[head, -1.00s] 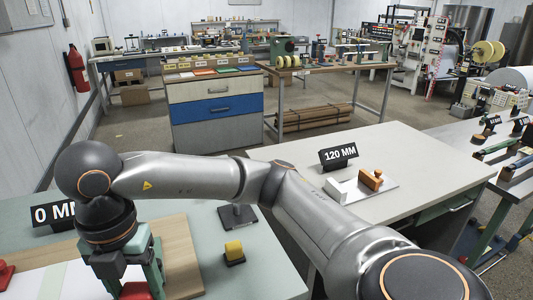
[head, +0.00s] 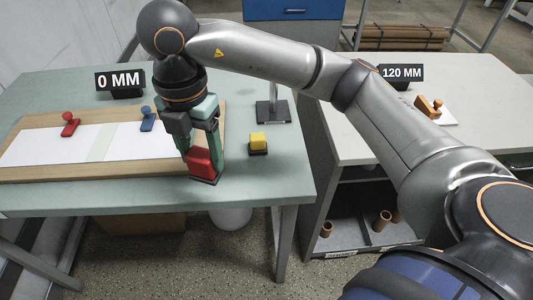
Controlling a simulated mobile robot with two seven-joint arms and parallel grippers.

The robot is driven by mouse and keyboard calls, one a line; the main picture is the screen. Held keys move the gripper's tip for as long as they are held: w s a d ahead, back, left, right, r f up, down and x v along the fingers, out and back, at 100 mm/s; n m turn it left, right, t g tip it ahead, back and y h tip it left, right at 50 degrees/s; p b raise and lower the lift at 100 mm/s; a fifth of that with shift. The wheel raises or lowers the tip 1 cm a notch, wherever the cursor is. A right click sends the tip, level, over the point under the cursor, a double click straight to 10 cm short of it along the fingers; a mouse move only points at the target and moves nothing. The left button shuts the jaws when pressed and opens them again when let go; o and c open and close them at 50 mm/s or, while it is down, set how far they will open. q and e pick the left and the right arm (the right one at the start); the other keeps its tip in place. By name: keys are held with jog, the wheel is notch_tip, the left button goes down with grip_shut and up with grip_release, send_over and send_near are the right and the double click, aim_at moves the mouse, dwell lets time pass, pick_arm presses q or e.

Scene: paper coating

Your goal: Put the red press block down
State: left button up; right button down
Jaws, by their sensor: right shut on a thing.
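My right gripper (head: 201,150) points down near the front right corner of the wooden board. Its green fingers are shut on the red press block (head: 203,162), one on each side of it. The block looks upright, with a dark base below. I cannot tell whether that base touches the surface beneath. The wooden board (head: 60,174) carries a white sheet (head: 50,147) with a pale green strip (head: 102,142). My left gripper is not in view.
A red-handled piece (head: 69,124) and a blue-handled one (head: 147,119) stand at the sheet's back edge. A yellow block (head: 258,141) sits right of the gripper. A "0 MM" sign (head: 120,80) stands behind. The green tabletop (head: 265,185) is clear at front right.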

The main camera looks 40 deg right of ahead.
jog(key=d+f, duration=0.3)
jog(key=d, duration=0.1)
jog(key=w+d+f+b, duration=0.1)
jog(key=d+f, duration=0.2)
jog(key=d, duration=0.1)
jog(key=d+f, duration=0.3)
jog(key=d, duration=0.1)
jog(key=shift+w+d+f, duration=0.1)
jog(key=shift+w+d, duration=0.25)
jog(key=shift+d, duration=0.05)
notch_tip(320, 180, down, 3)
jog(key=shift+d+f, duration=0.15)
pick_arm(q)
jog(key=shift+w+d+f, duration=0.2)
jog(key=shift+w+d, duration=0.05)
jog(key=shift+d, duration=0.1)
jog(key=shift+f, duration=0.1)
pick_arm(e)
jog(key=shift+f, duration=0.2)
jog(key=shift+c, duration=0.6)
grip_release()
